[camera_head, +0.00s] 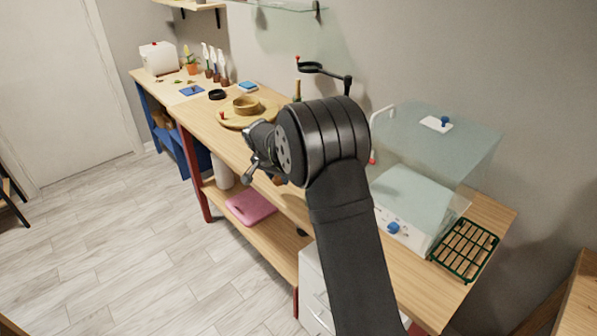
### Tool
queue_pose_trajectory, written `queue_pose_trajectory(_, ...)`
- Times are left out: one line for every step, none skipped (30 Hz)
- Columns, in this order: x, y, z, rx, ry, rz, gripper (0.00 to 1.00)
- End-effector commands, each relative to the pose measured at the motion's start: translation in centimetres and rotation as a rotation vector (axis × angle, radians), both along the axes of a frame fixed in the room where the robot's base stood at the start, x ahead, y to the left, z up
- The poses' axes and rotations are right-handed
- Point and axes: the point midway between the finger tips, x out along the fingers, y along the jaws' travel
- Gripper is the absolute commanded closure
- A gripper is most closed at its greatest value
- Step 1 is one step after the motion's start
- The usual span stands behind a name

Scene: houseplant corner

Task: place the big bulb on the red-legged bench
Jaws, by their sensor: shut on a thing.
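The red-legged bench (205,128) is long, with a pale wooden top, a lower shelf and red legs; it runs along the wall. My gripper (252,166) is above the bench's front edge, in front of a round wooden board, with its fingers pointing left and down. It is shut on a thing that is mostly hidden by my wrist. A small brown patch (277,180) shows just under the wrist; it may be part of the big bulb, but I cannot tell. No other big bulb is clearly visible.
The round board (272,112) holds a wooden ring (247,104). A clear-lidded box (410,200) and a green slatted tray (466,249) stand at the right. A pink folded item (250,206) lies on the lower shelf.

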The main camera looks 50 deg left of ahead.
Motion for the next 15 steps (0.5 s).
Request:
queue_pose_trajectory(1.6,-0.1,0.0,0.001,-0.001,-0.004,0.85)
queue_pose_trajectory(2.4,-0.1,0.0,0.001,-0.001,-0.005,0.85)
queue_pose_trajectory(3.4,-0.1,0.0,0.000,-0.001,-0.004,0.85)
queue_pose_trajectory(4.1,-0.1,-0.1,0.000,0.000,-0.004,0.85)
queue_pose_trajectory(4.7,-0.1,0.0,0.001,-0.001,-0.003,0.85)
queue_pose_trajectory(5.4,-0.1,0.0,0.000,0.000,-0.003,0.85)
queue_pose_trajectory(5.9,-0.1,0.0,0.000,0.000,-0.002,0.85)
queue_pose_trajectory(6.4,-0.1,0.0,0.000,0.000,-0.002,0.85)
queue_pose_trajectory(6.8,0.0,0.0,-0.001,0.000,-0.001,0.85)
queue_pose_trajectory(7.0,0.0,0.0,-0.001,0.000,0.000,0.85)
queue_pose_trajectory(7.2,0.0,0.0,-0.001,0.000,0.001,0.85)
queue_pose_trajectory(7.4,0.0,0.0,0.000,-0.001,0.001,0.85)
queue_pose_trajectory(7.5,0.0,0.0,0.000,-0.001,0.001,0.85)
queue_pose_trajectory(7.7,0.0,0.0,0.000,-0.001,0.001,0.85)
queue_pose_trajectory(8.1,0.0,0.0,0.000,-0.001,0.000,0.85)
